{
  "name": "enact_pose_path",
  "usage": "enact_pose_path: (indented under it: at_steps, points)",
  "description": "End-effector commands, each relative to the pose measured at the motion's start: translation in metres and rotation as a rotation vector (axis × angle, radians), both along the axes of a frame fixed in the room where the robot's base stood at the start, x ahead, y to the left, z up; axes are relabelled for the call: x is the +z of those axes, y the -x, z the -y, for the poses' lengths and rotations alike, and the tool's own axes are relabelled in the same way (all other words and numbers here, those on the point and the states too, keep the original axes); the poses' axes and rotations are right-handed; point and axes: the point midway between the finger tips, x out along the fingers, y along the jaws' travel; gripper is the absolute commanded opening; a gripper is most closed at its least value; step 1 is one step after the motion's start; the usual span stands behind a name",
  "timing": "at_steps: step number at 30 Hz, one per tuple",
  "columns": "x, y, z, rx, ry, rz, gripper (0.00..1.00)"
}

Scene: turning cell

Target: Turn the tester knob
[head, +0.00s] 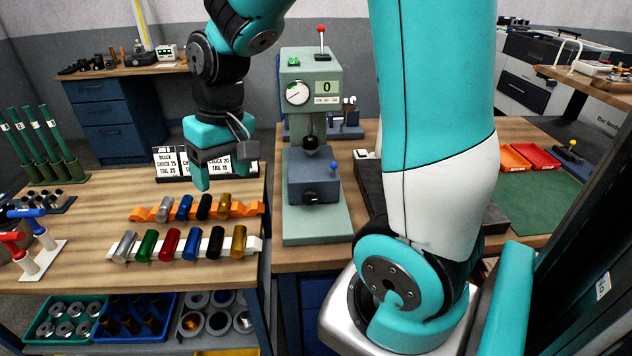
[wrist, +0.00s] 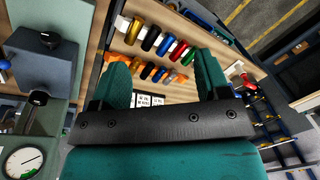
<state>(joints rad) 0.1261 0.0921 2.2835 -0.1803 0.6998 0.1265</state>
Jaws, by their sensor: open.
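The tester (head: 330,95) is a pale green machine with a round gauge, a display reading 0 and a red-topped lever. A black round part (head: 310,144) sits above its dark blue-grey block (head: 315,180), which has a small dark knob on the front and a blue-tipped handle (head: 334,167). I cannot tell for sure which part is the tester knob. In the wrist view the block (wrist: 42,72) and gauge (wrist: 22,162) are at the left edge. My gripper (head: 222,168) is open and empty, left of the tester; its fingers (wrist: 162,80) point over the bench, apart from the tester.
Two racks of coloured cylinders, orange (head: 244,210) and white (head: 252,244), lie on the bench below my gripper. Black-and-white label cards (head: 168,162) stand behind them. My arm hides part of the bench right of the tester.

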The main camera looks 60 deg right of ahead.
Motion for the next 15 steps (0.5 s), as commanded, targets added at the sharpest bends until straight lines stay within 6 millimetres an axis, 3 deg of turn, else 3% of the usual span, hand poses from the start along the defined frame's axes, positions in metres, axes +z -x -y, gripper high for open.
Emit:
enact_pose_path:
  at_steps: [1, 3, 6, 10, 15]
  points:
    - [0.003, -0.016, 0.045, -0.153, 0.035, -0.037, 0.69]
    - [-0.006, -0.027, 0.099, -0.331, 0.081, -0.074, 0.69]
    - [-0.019, -0.028, 0.164, -0.534, 0.135, -0.121, 0.69]
    - [-0.033, -0.02, 0.213, -0.688, 0.177, -0.161, 0.69]
    - [-0.049, -0.015, 0.229, -0.737, 0.193, -0.175, 0.69]
